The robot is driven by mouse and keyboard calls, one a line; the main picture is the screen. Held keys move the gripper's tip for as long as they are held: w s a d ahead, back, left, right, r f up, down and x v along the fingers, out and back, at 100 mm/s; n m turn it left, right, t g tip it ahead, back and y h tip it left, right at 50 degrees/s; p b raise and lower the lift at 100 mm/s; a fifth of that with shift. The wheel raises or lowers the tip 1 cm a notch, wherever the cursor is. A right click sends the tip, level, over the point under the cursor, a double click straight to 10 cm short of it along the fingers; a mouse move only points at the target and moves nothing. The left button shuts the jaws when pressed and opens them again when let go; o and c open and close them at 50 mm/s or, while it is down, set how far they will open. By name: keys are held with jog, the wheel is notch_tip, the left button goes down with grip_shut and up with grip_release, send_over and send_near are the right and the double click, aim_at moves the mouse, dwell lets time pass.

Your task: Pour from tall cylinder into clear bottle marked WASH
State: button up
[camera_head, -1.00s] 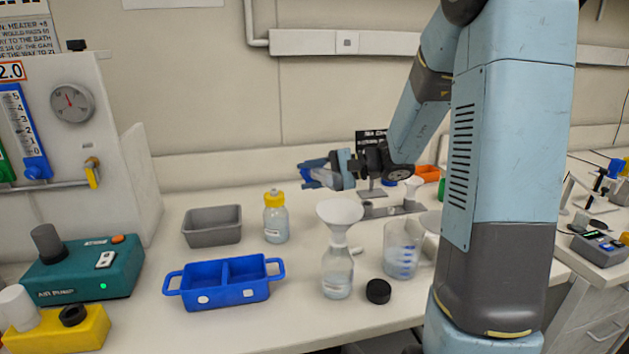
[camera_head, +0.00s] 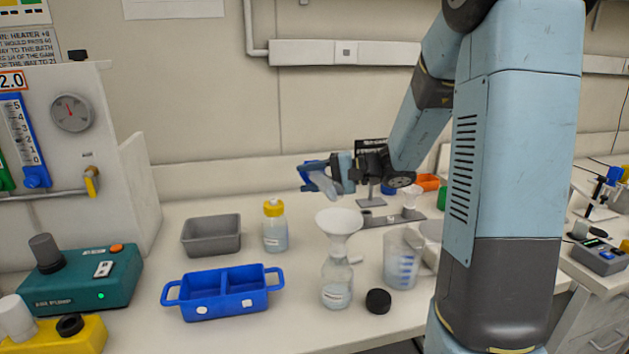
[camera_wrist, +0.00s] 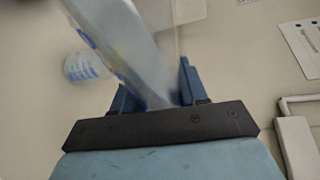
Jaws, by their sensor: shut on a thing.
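My gripper (camera_head: 338,176) is shut on a clear tall cylinder (camera_head: 322,184), held in the air above the bench. The cylinder is tilted, its lower end pointing down toward the white funnel (camera_head: 339,221). The funnel sits in the mouth of a clear bottle (camera_head: 337,284), which stands upright with some liquid and a small label too small to read. In the wrist view the cylinder (camera_wrist: 135,45) runs between the blue fingers, blurred. I cannot tell whether liquid is leaving it.
A clear beaker with blue marks (camera_head: 402,262) stands right of the bottle, with a black cap (camera_head: 378,301) in front. A blue two-part caddy (camera_head: 224,293), a yellow-capped bottle (camera_head: 275,228) and a grey tray (camera_head: 211,236) stand to the left.

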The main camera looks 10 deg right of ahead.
jog(key=shift+r+n, duration=0.3)
jog(key=shift+r, duration=0.15)
jog(key=shift+r, duration=0.3)
jog(key=shift+r+n+t, duration=0.25)
jog(key=shift+n+t, duration=0.05)
jog(key=shift+n, duration=0.1)
dwell(1.1)
jog(key=shift+s+r+n+t+y, duration=0.2)
jog(key=shift+r+n, duration=0.2)
jog(key=shift+r, duration=0.2)
jog(key=shift+s+r+n+t+y, duration=0.1)
jog(key=shift+r+n+t+y, duration=0.1)
jog(key=shift+r+n, duration=0.35)
jog(key=shift+s+r+n+t+y, duration=0.15)
jog(key=shift+r+n+y, duration=0.1)
jog(key=shift+r, duration=0.45)
dwell(0.4)
jog(key=shift+g, duration=0.25)
dwell(1.4)
jog(key=shift+w+f+m+h, duration=0.3)
jog(key=shift+f+m+h, duration=0.05)
jog(key=shift+m, duration=0.55)
jog(key=shift+w+f+m+g+h, duration=0.1)
jog(key=shift+f+m+g+h, duration=0.25)
jog(key=shift+f+m, duration=0.55)
jog(key=shift+f+m+g, duration=0.45)
jog(key=shift+f+m, duration=0.05)
jog(key=shift+f, duration=0.75)
